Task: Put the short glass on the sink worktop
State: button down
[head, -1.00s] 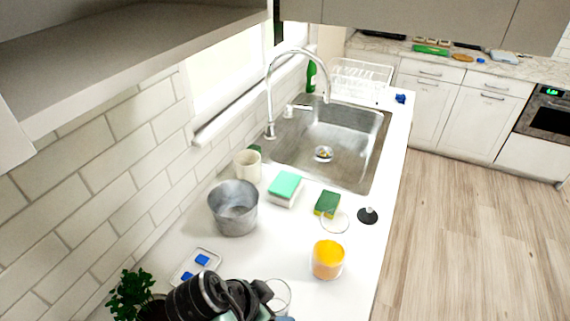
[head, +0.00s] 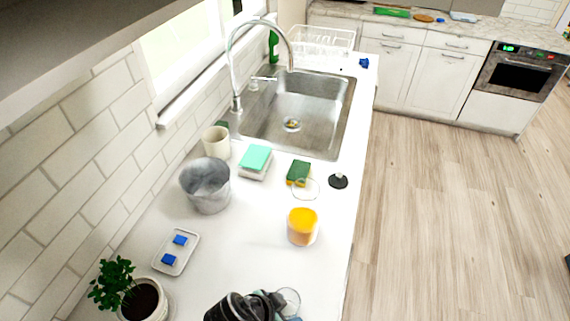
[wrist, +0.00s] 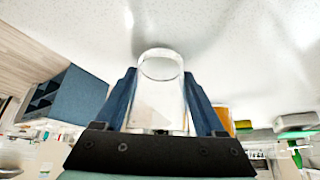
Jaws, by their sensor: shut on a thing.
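The short glass is clear and see-through. In the wrist view the glass (wrist: 160,95) stands between the two blue fingers of my gripper (wrist: 160,105), which is shut on it. In the head view the glass (head: 289,299) shows at the bottom edge beside my dark gripper (head: 262,304), partly hidden by it. The white sink worktop (head: 225,265) spreads around and behind them. The glass is over or close to the near part of the worktop; I cannot tell whether it touches.
An orange-filled glass candle (head: 302,227), a metal bucket (head: 206,186), a tray (head: 185,239) with blue pieces and a potted plant (head: 143,299) stand nearby. Sponges and the sink (head: 300,115) lie farther back. Bare worktop lies between tray and candle.

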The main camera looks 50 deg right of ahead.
jog(key=shift+f, duration=0.2)
jog(key=shift+f, duration=0.2)
grip_release()
jog(key=shift+a+r, duration=0.1)
jog(key=shift+r, duration=0.25)
jog(key=b+v, duration=0.1)
jog(key=v, duration=1)
jog(key=shift+r, duration=0.3)
jog(key=shift+a, duration=0.15)
